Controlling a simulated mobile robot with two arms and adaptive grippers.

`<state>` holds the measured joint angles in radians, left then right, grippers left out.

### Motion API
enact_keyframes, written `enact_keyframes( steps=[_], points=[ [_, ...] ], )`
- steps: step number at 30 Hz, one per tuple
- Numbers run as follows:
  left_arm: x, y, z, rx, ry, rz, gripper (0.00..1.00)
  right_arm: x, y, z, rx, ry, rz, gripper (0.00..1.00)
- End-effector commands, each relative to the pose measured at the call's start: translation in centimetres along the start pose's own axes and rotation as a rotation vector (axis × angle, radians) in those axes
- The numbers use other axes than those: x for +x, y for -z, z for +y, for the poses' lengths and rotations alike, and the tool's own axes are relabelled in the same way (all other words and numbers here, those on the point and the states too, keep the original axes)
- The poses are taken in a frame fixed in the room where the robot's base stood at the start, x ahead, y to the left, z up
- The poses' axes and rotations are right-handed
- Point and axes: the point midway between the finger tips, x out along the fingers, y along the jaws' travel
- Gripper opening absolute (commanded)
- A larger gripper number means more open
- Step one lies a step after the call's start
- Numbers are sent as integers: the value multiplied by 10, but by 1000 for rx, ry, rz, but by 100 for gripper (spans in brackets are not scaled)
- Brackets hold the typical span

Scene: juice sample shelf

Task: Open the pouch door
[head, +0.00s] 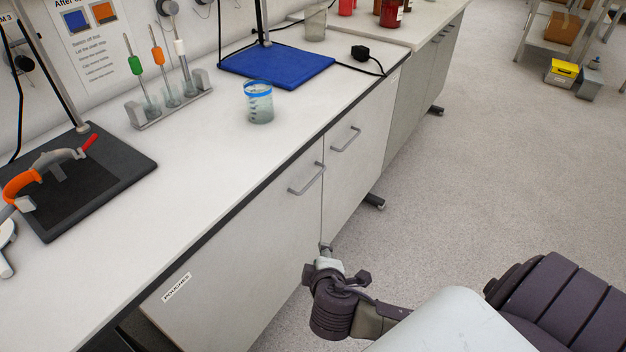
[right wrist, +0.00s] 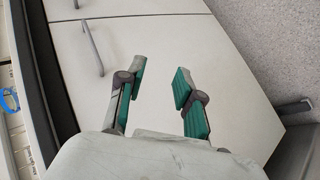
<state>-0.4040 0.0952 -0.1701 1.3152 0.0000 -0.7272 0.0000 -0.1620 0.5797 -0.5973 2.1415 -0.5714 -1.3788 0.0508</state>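The pouch door (head: 245,255) is the pale cabinet door with a small "POUCHES" label (head: 176,288) at its lower left. It looks shut, flush with the door (head: 350,165) to its right. Its grey bar handle (head: 306,180) lies along its upper right part. My right gripper (head: 325,252) is in front of the cabinet, below and apart from the handle. In the right wrist view my right gripper (right wrist: 160,88) has its green-padded fingers spread with nothing between them. A bar handle (right wrist: 92,48) shows there, left of the fingers. My left gripper is not in view.
The counter holds a blue-rimmed beaker (head: 259,103), a blue mat (head: 276,65), a rack (head: 171,102) and a black board (head: 75,185) with an orange tool. Speckled floor (head: 480,160) is open right of the cabinets. A dark cabinet foot (head: 375,201) sticks out.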

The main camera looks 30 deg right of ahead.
Motion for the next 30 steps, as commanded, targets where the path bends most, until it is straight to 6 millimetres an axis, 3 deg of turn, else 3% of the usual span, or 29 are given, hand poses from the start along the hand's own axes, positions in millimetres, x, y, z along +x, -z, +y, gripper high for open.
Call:
enact_keyframes(
  steps=[1,4,9,12,20,30],
  points=[
    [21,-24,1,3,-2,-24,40,11,3,16,-74,-79,24,35],
    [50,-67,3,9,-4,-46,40,26,8,40,-203,-214,67,35],
    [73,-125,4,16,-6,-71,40,41,12,71,-370,-379,116,35],
    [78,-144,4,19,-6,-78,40,45,13,81,-426,-432,131,35],
    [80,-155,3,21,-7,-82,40,63,17,93,-458,-462,138,35],
    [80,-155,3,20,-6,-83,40,126,34,121,-455,-461,137,35]
  ],
)
